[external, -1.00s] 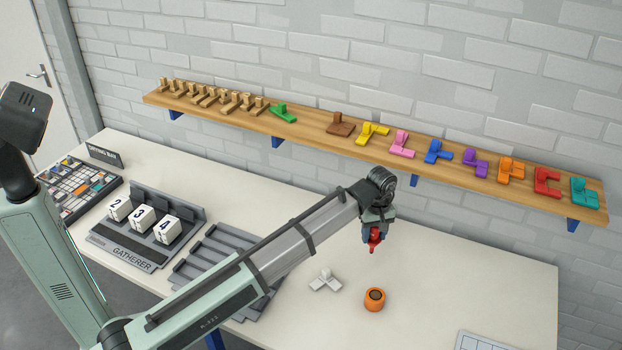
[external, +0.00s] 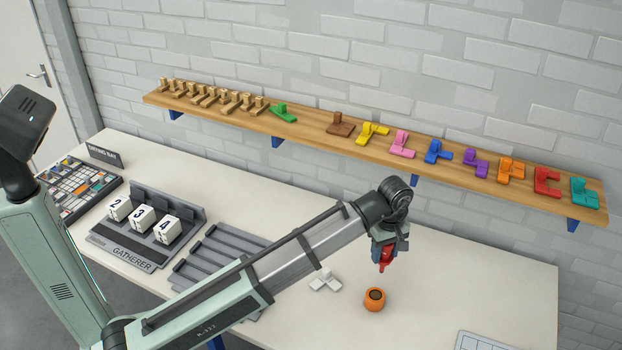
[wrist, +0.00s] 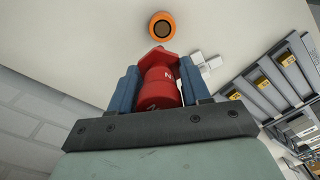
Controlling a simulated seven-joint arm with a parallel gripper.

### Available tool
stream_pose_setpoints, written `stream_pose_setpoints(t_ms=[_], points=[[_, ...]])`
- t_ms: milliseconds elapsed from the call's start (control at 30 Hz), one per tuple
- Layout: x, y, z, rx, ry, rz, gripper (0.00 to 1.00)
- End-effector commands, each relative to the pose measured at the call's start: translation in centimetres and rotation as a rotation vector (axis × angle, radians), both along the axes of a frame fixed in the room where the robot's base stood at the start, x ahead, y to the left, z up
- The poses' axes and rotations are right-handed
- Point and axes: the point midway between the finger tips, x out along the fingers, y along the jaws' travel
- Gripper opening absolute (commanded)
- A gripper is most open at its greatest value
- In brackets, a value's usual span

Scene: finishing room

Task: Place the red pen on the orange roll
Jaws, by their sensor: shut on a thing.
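My gripper (external: 388,252) is shut on the red pen (external: 386,259) and holds it above the table. The pen is thick and points downward in the external view. In the wrist view the pen (wrist: 159,84) sits between the blue fingers of my gripper (wrist: 158,90). The orange roll (external: 374,300) stands on the table below the pen and a little nearer the camera, with a dark round centre. It also shows in the wrist view (wrist: 162,16), beyond the pen's tip and apart from it.
A white piece (external: 325,281) lies on the table left of the roll. A grey slotted rack (external: 215,262) and the gatherer tray (external: 125,252) with numbered blocks stand further left. A wooden shelf (external: 318,128) with colored pieces runs along the wall. The table right of the roll is mostly clear.

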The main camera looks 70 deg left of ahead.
Motion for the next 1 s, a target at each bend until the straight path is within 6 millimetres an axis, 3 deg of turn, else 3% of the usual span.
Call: stream_pose_setpoints(t_ms=[200,433,800,1000], points=[[-0.5,0.0,-0.1,0.0,0.0,0.172,0.17],[-0.6,0.0,-0.6,0.0,0.0,0.238,0.17],[-0.6,0.0,-5.7,0.0,0.001,0.238,0.17],[-0.6,0.0,-6.9,0.0,0.0,0.237,0.17]])
